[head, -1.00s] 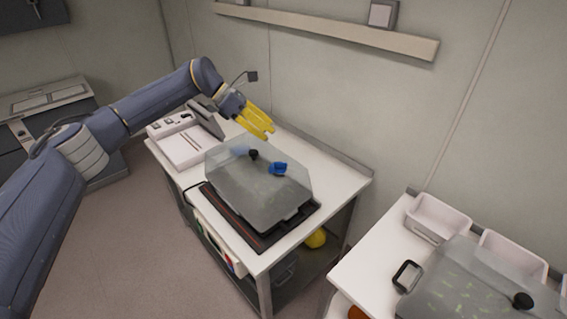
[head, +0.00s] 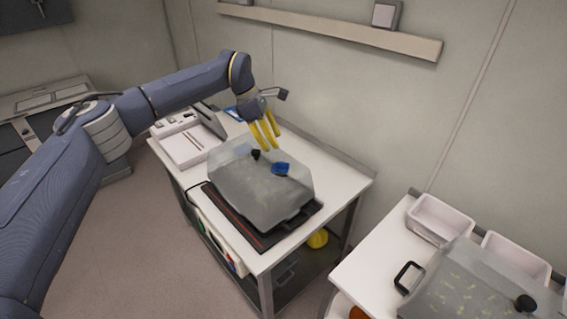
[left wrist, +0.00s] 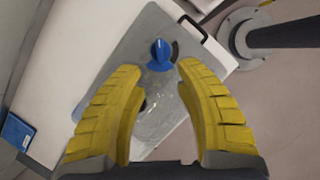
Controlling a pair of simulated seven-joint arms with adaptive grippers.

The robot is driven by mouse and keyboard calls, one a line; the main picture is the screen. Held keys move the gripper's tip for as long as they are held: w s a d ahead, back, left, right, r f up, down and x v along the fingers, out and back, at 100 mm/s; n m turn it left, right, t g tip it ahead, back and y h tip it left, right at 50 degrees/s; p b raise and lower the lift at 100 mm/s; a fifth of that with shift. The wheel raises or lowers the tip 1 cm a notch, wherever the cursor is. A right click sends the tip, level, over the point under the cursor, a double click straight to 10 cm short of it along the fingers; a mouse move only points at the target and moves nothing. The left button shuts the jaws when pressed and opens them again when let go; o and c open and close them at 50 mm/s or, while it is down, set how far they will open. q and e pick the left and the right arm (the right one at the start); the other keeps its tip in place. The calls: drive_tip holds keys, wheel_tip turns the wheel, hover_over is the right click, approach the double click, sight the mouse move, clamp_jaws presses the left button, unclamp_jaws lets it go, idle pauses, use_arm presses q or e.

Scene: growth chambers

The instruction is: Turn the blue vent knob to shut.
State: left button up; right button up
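The blue vent knob (head: 281,169) sits on top of the clear grey chamber cover (head: 250,190) on the middle table. In the left wrist view the blue knob (left wrist: 160,55) shows beyond the fingertips, with a dark slot beside its right edge. My left gripper (head: 270,143) has yellow fingers pointing down, above the back of the cover and apart from the knob. In the left wrist view its fingers (left wrist: 158,70) are spread with nothing between them. A black knob (head: 256,154) on the cover stands near the fingers. My right gripper is not in view.
A white device (head: 186,140) stands at the table's back left. A second table at right holds another clear cover (head: 460,285) with a black knob and white bins (head: 440,217). A wall rail (head: 330,32) runs behind. A yellow object (head: 317,238) lies on the lower shelf.

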sight(283, 163)
use_arm(q)
drive_tip(key=x, duration=1)
drive_tip(key=shift+a, duration=0.1)
clamp_jaws()
